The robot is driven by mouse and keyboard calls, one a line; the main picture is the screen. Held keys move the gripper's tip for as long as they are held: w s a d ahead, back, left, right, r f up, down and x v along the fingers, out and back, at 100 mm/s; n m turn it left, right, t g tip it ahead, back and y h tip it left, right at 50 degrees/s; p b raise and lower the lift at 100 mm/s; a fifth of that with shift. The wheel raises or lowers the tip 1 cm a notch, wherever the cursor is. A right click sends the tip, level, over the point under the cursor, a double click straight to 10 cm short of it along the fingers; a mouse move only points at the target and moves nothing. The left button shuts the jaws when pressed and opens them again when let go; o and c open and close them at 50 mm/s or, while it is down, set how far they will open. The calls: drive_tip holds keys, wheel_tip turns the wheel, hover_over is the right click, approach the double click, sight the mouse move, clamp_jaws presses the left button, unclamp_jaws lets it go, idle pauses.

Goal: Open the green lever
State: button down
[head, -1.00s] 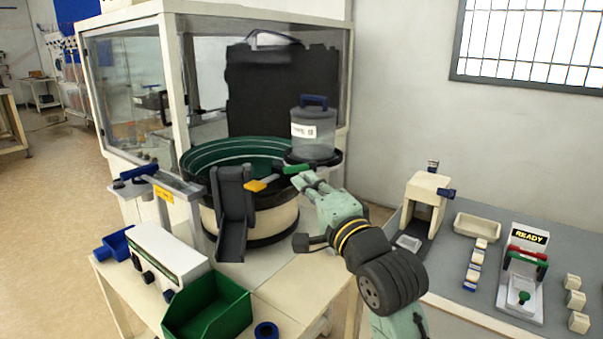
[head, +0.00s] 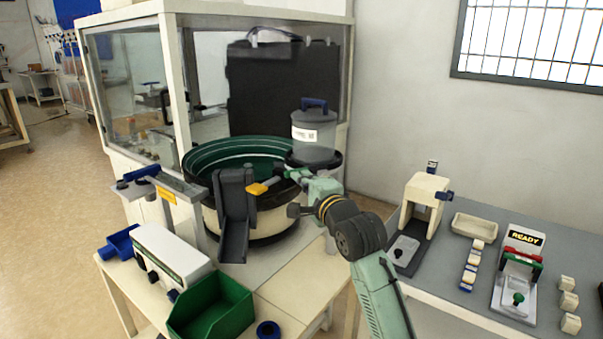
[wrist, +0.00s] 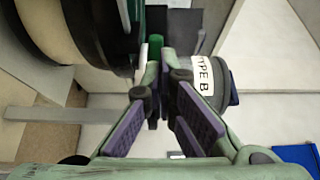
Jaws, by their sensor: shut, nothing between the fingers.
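The green lever (wrist: 154,46) shows in the wrist view just past my fingertips, at the side of the clear hopper labelled TYPE B (wrist: 210,80). In the head view the hopper (head: 313,135) stands on a dark round base at the right rim of the green bowl feeder (head: 215,153). My gripper (head: 293,176) is beside the lever, under the hopper's left side, and hides most of the lever there. The gripper is shut with nothing held. I cannot tell whether the fingertips touch the lever.
A dark chute (head: 236,215) with a yellow tab (head: 258,189) stands at the bowl's front. A green bin (head: 212,310) and a white control box (head: 170,255) are on the front table. A grey bench at right holds a READY fixture (head: 520,265) and small blocks.

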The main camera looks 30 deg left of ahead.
drive_tip(key=shift+w+a, duration=0.3)
drive_tip(key=shift+a, duration=0.15)
drive_tip(key=shift+w+a+r+p, duration=0.15)
drive_tip(key=shift+a+p, duration=0.35)
drive_tip(key=shift+p, duration=0.6)
